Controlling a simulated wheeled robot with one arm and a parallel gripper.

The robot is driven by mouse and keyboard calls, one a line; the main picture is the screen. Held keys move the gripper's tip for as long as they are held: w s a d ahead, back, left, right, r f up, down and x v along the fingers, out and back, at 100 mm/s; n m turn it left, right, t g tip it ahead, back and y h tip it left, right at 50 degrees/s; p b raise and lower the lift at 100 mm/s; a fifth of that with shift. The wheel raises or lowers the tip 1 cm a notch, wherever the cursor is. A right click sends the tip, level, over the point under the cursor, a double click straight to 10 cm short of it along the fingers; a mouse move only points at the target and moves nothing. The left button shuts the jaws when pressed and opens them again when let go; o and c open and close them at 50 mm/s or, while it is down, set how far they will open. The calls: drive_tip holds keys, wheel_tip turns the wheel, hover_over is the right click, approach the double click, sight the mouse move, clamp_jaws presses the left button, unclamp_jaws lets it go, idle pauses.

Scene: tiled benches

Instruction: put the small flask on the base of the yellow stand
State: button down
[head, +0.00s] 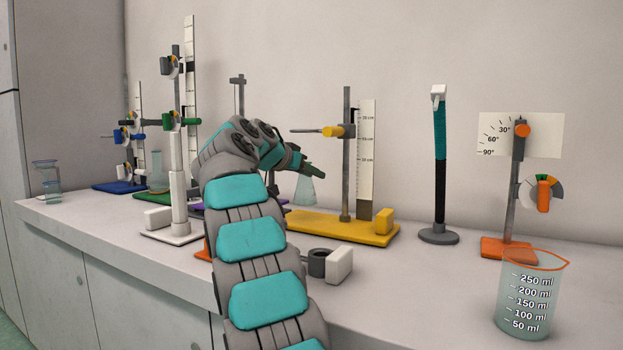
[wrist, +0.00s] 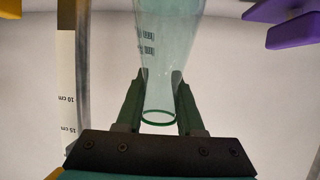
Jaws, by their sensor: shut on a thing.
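The small flask (head: 305,191) is a clear, pale green conical glass flask. My gripper (head: 310,168) is shut on it near its neck, and it hangs just above the left part of the yellow stand's base in the head view. In the wrist view the flask (wrist: 168,62) stands between the two fingers (wrist: 160,95), with its rim near the palm. The yellow stand's base (head: 340,228) is a flat yellow plate with a grey rod, a yellow clamp and a ruler. I cannot tell the exact gap between flask and base.
A white block with a dark ring (head: 338,265) lies in front of the yellow base. A beaker (head: 526,300) stands at the front right, near an orange-based stand (head: 508,247). A black-and-teal post (head: 438,170) stands behind. A white-based stand (head: 178,232) and others crowd the left.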

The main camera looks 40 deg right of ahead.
sight(311, 186)
drive_tip(key=f+b, duration=0.1)
drive_tip(key=f, duration=0.1)
drive_tip(key=f+b, duration=0.1)
drive_tip(key=shift+w+d+f+b, duration=0.2)
drive_tip(key=shift+f+b, duration=0.15)
drive_tip(key=shift+f, duration=0.05)
drive_tip(key=shift+r, duration=0.1)
drive_tip(key=c, duration=0.5)
unclamp_jaws()
drive_tip(key=shift+a+r, duration=0.1)
drive_tip(key=shift+a, duration=0.05)
drive_tip(key=v, duration=1.1)
drive_tip(key=shift+s+a+b, duration=0.2)
drive_tip(key=shift+a+b, duration=0.15)
